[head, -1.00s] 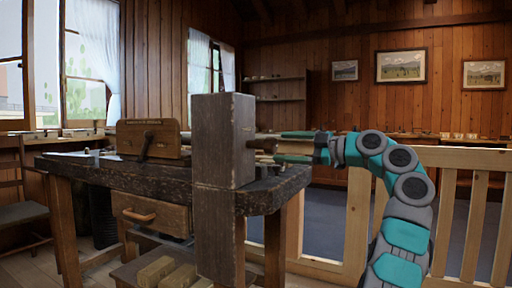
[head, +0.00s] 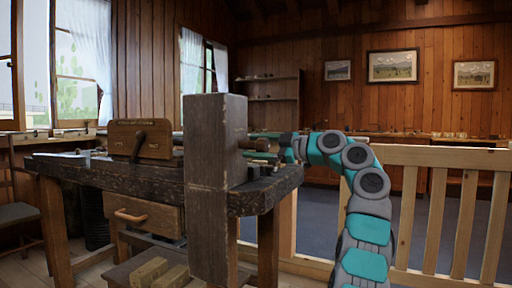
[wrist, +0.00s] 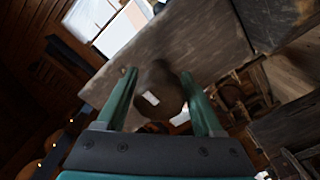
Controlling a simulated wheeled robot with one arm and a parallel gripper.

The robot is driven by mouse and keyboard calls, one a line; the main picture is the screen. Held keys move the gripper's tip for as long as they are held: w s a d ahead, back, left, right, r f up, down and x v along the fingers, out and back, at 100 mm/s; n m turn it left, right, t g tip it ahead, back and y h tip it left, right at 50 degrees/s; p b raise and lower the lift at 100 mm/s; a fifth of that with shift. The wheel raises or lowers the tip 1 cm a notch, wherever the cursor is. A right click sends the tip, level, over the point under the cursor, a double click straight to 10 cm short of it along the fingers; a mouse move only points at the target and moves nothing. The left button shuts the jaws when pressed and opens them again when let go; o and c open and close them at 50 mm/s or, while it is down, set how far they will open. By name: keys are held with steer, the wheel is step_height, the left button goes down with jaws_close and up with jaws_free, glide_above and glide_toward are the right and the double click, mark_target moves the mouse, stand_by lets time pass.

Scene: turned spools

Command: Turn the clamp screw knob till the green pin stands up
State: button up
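The clamp screw knob is a dark brown rounded piece (wrist: 158,90) in the middle of the wrist view, with a small pale patch on its face. In the head view the knob (head: 263,145) sticks out from the right side of a thick grey wooden post (head: 212,190). My gripper (wrist: 158,77) has its two green fingers on either side of the knob. The fingers look open, with a gap at the left finger; contact at the right finger is unclear. It also shows in the head view (head: 257,147), close to the post. I cannot make out a green pin.
A dark workbench (head: 110,172) stands behind the post, with a wooden box with a lever (head: 141,139) on top and a drawer (head: 144,213) below. A pale wooden railing (head: 440,157) runs behind my arm on the right.

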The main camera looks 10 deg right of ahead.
steer(key=c, duration=1)
steer(key=shift+m, duration=0.3)
